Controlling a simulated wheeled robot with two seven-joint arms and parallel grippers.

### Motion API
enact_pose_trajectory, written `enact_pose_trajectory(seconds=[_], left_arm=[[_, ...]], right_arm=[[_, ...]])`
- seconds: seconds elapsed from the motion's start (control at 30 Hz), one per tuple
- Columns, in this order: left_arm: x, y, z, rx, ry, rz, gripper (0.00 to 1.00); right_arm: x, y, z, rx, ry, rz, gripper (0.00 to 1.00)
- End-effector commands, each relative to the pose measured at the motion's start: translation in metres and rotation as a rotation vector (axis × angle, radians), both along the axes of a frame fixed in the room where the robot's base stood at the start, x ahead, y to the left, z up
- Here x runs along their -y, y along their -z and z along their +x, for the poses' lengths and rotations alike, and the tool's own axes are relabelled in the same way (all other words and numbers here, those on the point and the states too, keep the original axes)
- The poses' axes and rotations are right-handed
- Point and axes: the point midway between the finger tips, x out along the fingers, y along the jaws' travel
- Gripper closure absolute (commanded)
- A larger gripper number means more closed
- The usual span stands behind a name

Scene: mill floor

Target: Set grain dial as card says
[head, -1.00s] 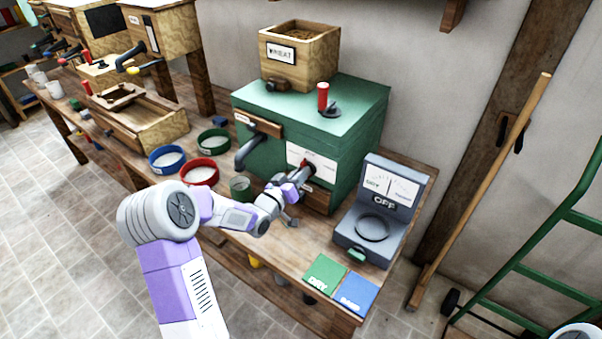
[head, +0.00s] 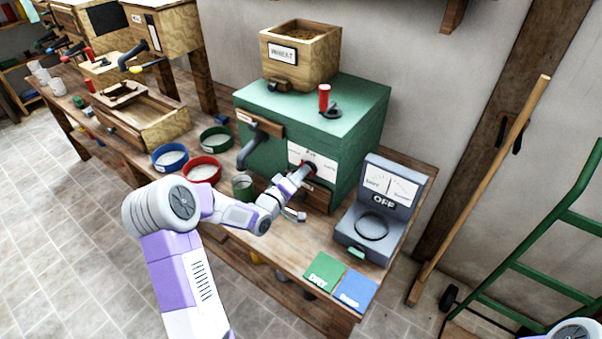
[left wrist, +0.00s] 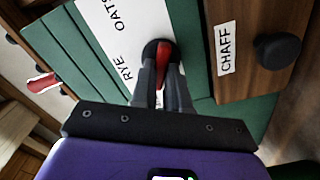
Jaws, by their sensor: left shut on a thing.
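The grain dial (left wrist: 165,52) has a black hub and a red pointer. It sits on a white plate (left wrist: 133,25) on the green mill's front, where I read RYE and OATS. My left gripper (left wrist: 163,72) is shut on the dial's red pointer, which hides part of the knob. In the head view my left gripper (head: 304,174) is at the dial (head: 309,168) on the plate (head: 326,163). The card (head: 283,54) on the wooden hopper reads WHEAT. My right gripper is out of view.
The green mill (head: 350,125) has a red-handled crank on top. A CHAFF drawer (left wrist: 250,45) lies beside the dial. A grey meter marked OFF (head: 375,215), green and blue cards, and several bowls stand on the bench. A green hand truck (head: 545,235) stands at the right.

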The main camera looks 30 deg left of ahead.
Motion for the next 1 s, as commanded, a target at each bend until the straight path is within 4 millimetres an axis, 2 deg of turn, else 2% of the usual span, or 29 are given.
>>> enact_pose_trajectory(seconds=[0.37, 0.4, 0.57, 0.87, 1.0], left_arm=[[0.0, 0.0, 0.0, -0.002, 0.0, -0.009, 1.0], [0.0, 0.0, 0.0, -0.002, 0.0, -0.009, 0.82], [0.0, 0.0, 0.0, -0.001, 0.0, -0.008, 0.6], [0.0, 0.0, -0.002, -0.001, 0.0, -0.006, 0.6], [-0.002, 0.0, -0.018, -0.004, -0.003, -0.007, 0.6]], right_arm=[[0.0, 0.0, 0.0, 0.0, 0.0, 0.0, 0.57], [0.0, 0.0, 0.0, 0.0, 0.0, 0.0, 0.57], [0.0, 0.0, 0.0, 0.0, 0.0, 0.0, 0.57], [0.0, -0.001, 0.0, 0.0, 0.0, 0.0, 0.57], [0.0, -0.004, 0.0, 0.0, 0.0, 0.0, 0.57]])
